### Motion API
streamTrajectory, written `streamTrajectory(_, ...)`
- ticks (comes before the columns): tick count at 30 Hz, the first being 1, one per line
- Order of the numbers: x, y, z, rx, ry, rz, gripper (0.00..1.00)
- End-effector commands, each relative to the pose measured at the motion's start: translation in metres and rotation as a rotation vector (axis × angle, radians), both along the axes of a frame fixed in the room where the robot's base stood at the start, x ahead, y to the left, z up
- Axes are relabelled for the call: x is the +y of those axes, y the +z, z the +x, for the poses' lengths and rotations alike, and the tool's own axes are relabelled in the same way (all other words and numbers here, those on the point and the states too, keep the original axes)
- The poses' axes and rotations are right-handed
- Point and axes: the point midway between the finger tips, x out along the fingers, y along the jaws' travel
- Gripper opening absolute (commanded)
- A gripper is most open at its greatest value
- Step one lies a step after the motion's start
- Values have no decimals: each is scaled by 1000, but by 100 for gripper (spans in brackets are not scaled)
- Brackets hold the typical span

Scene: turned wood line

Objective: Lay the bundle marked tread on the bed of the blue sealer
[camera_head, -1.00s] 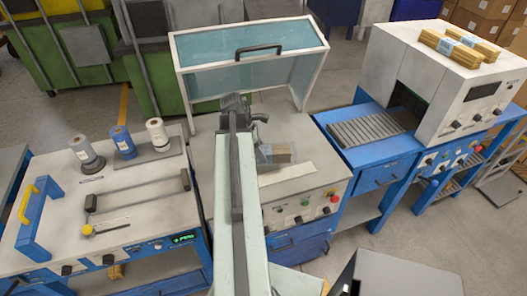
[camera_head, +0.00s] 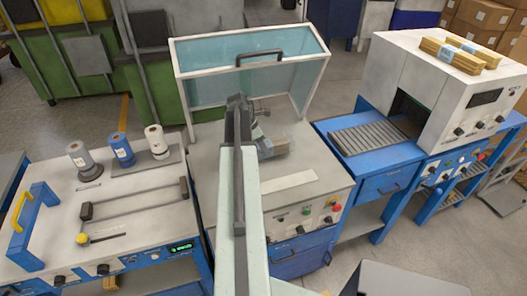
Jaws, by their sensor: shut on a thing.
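My gripper (camera_head: 259,132) is over the middle bench, under the front of its raised clear hood, partly hidden behind my own arm. Any mark on the bundle is too small to read. The bundle sits slightly tilted at or just above the bench top; I cannot tell if it touches. A sealer with a blue front and a blue arched bar (camera_head: 32,225) stands at the left, its pale flat bed (camera_head: 130,188) carrying a dark bar across it.
Several film rolls (camera_head: 122,150) stand at the back of the left machine. The clear hood (camera_head: 250,60) rises behind my gripper. A blue roller table (camera_head: 375,137) and white tunnel (camera_head: 440,80) stand at the right, with wooden bundles (camera_head: 460,52) on top.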

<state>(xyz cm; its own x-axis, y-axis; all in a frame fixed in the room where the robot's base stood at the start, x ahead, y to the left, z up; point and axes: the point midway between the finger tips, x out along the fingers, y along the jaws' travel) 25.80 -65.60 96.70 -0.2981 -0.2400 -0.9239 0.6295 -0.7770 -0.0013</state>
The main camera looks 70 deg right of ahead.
Motion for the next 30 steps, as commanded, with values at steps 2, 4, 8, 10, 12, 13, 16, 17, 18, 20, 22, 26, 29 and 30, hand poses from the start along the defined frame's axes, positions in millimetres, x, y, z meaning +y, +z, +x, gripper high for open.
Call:
streamTrajectory(2,-3,0,0,0,0,0,0)
streamTrajectory(4,-3,0,0,0,0,0,0)
streamTrajectory(8,-13,-7,1,-1,0,-1,0)
streamTrajectory(10,-11,-24,1,0,1,0,0)
streamTrajectory(12,-10,-36,1,0,1,0,0)
streamTrajectory(13,-10,-39,1,0,1,0,0)
streamTrajectory(16,-10,-39,1,0,1,0,0)
streamTrajectory(17,-10,-37,1,0,1,0,0)
streamTrajectory(18,-10,-36,1,0,1,0,0)
streamTrajectory(20,-10,-36,2,0,1,0,0)
streamTrajectory(22,-10,-36,2,0,1,0,0)
streamTrajectory(26,-10,-40,2,0,1,0,56)
streamTrajectory(29,-10,-39,2,0,2,0,72)
streamTrajectory(30,-10,-39,2,0,2,0,72)
